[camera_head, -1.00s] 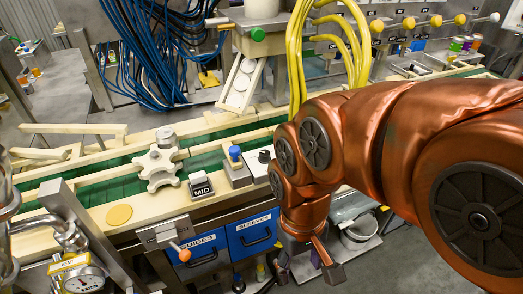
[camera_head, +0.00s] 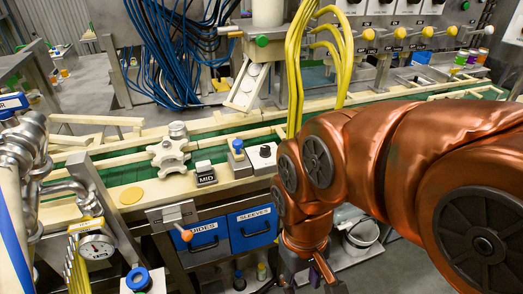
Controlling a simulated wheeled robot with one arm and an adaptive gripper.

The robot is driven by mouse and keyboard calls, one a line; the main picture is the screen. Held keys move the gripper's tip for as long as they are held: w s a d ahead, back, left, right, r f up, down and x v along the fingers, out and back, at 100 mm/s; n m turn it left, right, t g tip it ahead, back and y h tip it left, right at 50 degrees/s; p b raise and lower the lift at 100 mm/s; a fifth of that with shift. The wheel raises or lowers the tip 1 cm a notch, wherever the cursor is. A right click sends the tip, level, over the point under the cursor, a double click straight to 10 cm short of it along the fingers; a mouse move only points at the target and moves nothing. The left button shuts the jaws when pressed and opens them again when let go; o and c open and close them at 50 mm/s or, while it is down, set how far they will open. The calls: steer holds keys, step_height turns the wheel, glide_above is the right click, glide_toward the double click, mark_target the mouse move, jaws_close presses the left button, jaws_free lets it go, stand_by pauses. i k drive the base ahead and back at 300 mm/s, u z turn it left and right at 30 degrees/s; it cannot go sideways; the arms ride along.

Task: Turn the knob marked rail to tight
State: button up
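No knob label reading "rail" is legible. A black knob on a white box (camera_head: 264,153) stands at the near edge of the bench, partly beside my arm. Left of it are a blue-topped knob (camera_head: 238,145), a block marked MID (camera_head: 206,174) and a white star-shaped handwheel (camera_head: 169,157). An orange-tipped lever (camera_head: 186,235) sits on a metal bracket below. My gripper (camera_head: 308,275) points down in front of the bench, right of the blue drawers and below the knobs. Its fingers are apart, with nothing seen between them; its lower end is cut off by the picture edge.
Blue drawers marked GUIDES (camera_head: 207,238) and SLEEVES (camera_head: 252,225) front the bench. Yellow hoses (camera_head: 294,70) rise behind my arm. A pressure gauge (camera_head: 96,246) and pipes stand at left. A panel with yellow-ended levers (camera_head: 400,32) is at back right.

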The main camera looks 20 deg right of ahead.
mark_target(266, 152)
steer(key=u, duration=1)
steer(key=i, duration=0.5)
